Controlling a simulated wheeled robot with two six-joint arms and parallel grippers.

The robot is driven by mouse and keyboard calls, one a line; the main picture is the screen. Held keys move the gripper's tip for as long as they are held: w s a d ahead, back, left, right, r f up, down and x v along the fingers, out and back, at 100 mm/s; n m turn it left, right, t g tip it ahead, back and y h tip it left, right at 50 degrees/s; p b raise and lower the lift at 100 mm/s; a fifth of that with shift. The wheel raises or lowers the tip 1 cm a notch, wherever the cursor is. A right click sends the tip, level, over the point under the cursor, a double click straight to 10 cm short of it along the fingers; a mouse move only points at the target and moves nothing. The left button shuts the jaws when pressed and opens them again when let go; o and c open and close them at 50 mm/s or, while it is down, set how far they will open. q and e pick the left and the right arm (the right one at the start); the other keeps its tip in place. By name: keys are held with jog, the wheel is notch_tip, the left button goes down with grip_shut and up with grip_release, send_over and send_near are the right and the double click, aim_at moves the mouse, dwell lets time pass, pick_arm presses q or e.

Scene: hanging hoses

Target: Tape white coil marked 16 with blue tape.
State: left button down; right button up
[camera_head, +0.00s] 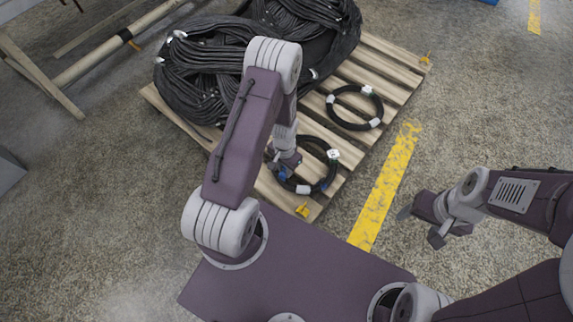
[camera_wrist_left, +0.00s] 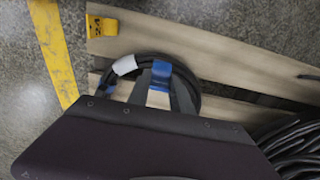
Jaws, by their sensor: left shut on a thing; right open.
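A black coil (camera_head: 331,174) with white bands lies on the near end of the wooden pallet. It also shows in the left wrist view (camera_wrist_left: 192,82). A white label (camera_head: 333,154) is on its right side; I cannot read its number. A white band (camera_wrist_left: 125,65) is on its near side. Blue tape (camera_wrist_left: 161,75) is at the coil beside that band, and shows below my gripper in the head view (camera_head: 283,174). My left gripper (camera_wrist_left: 160,92) is shut at the blue tape on the coil, partly hiding it. My right gripper (camera_head: 418,226) is open and empty above the floor.
A second black coil (camera_head: 337,118) with white labels lies farther back on the pallet (camera_head: 396,88). Large black hose bundles (camera_head: 192,78) fill its back left. Yellow tags (camera_head: 302,210) mark pallet corners. A wooden frame (camera_head: 38,75) stands left. Floor right of the yellow line (camera_head: 386,186) is clear.

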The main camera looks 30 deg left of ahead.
pick_arm(q)
jog(key=shift+r+p, duration=0.1)
jog(key=shift+p, duration=0.2)
jog(key=shift+f+b, duration=1)
jog(key=shift+f, duration=1.05)
jog(key=shift+f, duration=0.25)
jog(key=shift+f+b, duration=0.6)
jog(key=shift+f, duration=0.35)
jog(key=shift+f+b, duration=0.45)
jog(key=shift+f, duration=0.2)
